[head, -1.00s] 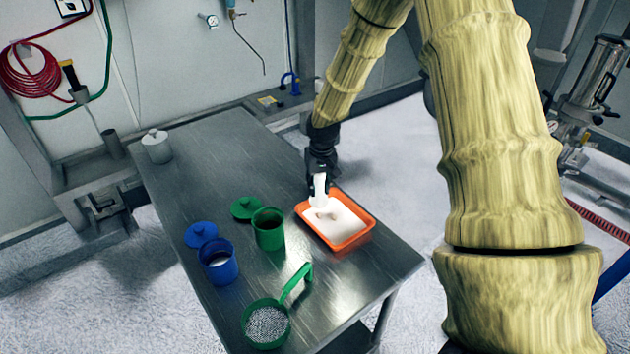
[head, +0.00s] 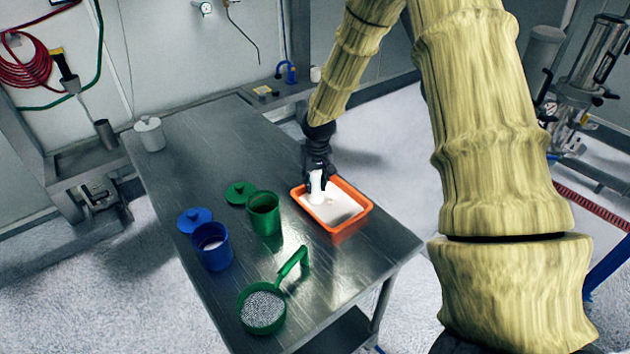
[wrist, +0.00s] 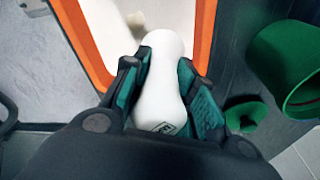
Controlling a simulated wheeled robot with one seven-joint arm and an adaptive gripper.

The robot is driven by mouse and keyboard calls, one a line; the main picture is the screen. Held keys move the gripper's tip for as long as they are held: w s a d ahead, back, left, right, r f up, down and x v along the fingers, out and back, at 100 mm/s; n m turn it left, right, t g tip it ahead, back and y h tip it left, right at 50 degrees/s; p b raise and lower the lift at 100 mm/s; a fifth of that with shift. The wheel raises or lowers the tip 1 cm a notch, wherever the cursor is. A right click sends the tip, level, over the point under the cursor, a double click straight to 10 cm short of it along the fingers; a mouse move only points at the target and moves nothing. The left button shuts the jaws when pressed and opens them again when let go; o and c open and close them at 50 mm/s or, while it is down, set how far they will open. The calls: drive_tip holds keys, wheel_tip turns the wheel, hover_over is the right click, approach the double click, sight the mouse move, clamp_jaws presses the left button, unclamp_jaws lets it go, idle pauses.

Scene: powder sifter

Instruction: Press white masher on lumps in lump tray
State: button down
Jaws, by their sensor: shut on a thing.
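My gripper (head: 318,172) is shut on the white masher (head: 316,188), which stands roughly upright over the left part of the orange lump tray (head: 349,236). In the wrist view the masher (wrist: 160,85) lies between both finger pads (wrist: 165,95), its far end over the white powder inside the tray (wrist: 85,45). A small beige lump (wrist: 135,18) shows in the powder at the top of the wrist view. Whether the masher's lower end touches the powder or a lump, I cannot tell.
A green canister (head: 264,216) with its lid (head: 240,192) beside it, a blue canister (head: 212,250) with its lid (head: 194,219), and a green-handled sifter (head: 262,312) stand left of the tray. A white lidded jar (head: 150,135) is at the table's far left corner. The table (head: 215,150) behind is clear.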

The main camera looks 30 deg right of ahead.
drive_tip(key=shift+f, duration=0.55)
idle(0.9)
idle(0.4)
drive_tip(key=shift+r+p, duration=2.5)
drive_tip(key=shift+r, duration=1.35)
drive_tip(key=shift+f, duration=0.15)
drive_tip(key=shift+s+f+b, duration=0.1)
drive_tip(key=shift+f+b, duration=1.4)
drive_tip(key=shift+f, duration=1.6)
drive_tip(key=shift+f, duration=0.6)
drive_tip(key=shift+r+p, duration=2.3)
drive_tip(key=shift+r, duration=1.5)
